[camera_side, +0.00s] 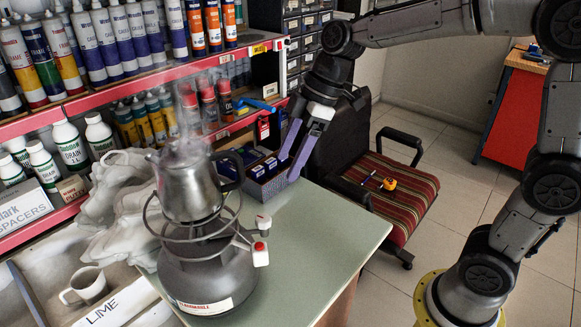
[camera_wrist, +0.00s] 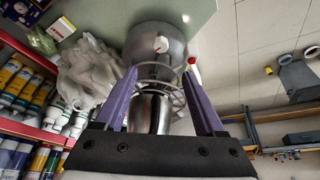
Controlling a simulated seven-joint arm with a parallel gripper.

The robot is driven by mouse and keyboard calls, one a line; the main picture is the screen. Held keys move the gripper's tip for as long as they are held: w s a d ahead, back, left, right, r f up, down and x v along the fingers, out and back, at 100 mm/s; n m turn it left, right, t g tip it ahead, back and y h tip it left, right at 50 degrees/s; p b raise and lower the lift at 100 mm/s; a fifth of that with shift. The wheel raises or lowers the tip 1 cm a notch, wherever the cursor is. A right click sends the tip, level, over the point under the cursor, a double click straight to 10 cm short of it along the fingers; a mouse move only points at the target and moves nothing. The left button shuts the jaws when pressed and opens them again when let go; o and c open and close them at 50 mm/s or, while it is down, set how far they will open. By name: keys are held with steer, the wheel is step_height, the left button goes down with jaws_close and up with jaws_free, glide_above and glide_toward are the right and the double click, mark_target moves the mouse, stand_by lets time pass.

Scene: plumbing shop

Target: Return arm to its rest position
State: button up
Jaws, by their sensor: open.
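My gripper (camera_side: 288,168) hangs from my arm above the right rear of the green-topped table (camera_side: 318,240). Its two purple fingers are spread apart with nothing held between them. They also show spread in the wrist view (camera_wrist: 160,76). A metal kettle (camera_side: 188,183) stands on a grey gas burner (camera_side: 205,270), left of my gripper and apart from it, with vapour above it. In the wrist view the burner (camera_wrist: 155,42) shows beyond the fingers. The kettle (camera_wrist: 150,112) shows between them, partly hidden by my gripper.
Shelves (camera_side: 155,72) of tubes and bottles line the left and back. A box of small blue packs (camera_side: 262,172) sits close below my gripper. A white mug (camera_side: 88,285) is front left.

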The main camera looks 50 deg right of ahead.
steer(key=s+d+r+m+t+h, duration=0.1)
steer(key=s+r, duration=0.2)
steer(key=s, duration=0.2)
steer(key=s+d+r+t, duration=0.1)
steer(key=s+d+r, duration=0.1)
steer(key=s, duration=0.3)
steer(key=s+d+f+m+h, duration=0.1)
steer(key=s+d+f+m, duration=0.1)
steer(key=s+m, duration=0.3)
steer(key=s+d+f+m+t+h, duration=0.1)
steer(key=s+d+f+m, duration=0.1)
steer(key=s+f+m, duration=0.2)
steer(key=shift+s+d+m+h, duration=0.3)
steer(key=shift+s+m+h, duration=0.1)
steer(key=shift+s+m, duration=0.25)
stand_by(0.4)
